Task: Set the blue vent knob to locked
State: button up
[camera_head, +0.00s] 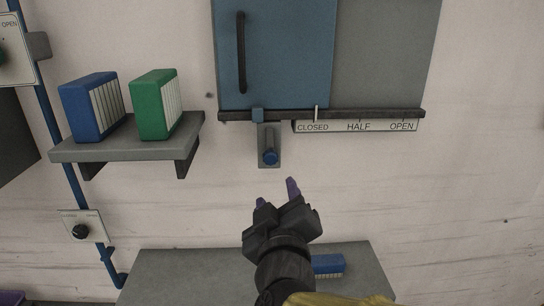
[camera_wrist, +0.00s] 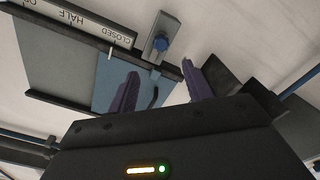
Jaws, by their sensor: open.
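The blue knob (camera_head: 270,157) sits on a small grey plate (camera_head: 263,137) on the wall, below the blue sliding door. No label for the knob's positions is readable. My gripper (camera_head: 277,194) is open and empty, below and slightly right of the knob, apart from it. In the wrist view the blue knob (camera_wrist: 160,44) shows ahead of and between the two purple fingers (camera_wrist: 160,68). The knob's exact turn is too small to tell.
The blue door (camera_head: 285,60) has a black handle and a rail marked CLOSED, HALF, OPEN (camera_head: 357,126); its white pointer is near CLOSED. A shelf (camera_head: 125,149) with blue and green boxes is left. A black knob (camera_head: 80,231) is lower left. A grey table (camera_head: 180,275) is below.

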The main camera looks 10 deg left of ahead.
jog(key=p, duration=0.4)
send_near(270, 137)
jog(key=w+f, duration=0.1)
jog(key=w, duration=0.1)
jog(key=w+a+f, duration=0.1)
jog(key=w, duration=0.2)
jog(key=w+f, duration=0.2)
jog(key=w, duration=0.1)
jog(key=shift+a, duration=0.25)
grip_shut()
jog(key=shift+r+p, duration=1.25)
jog(key=shift+r, duration=0.8)
jog(key=shift+c, duration=0.9)
grip_release()
jog(key=shift+o, duration=0.9)
jog(key=shift+s, duration=0.1)
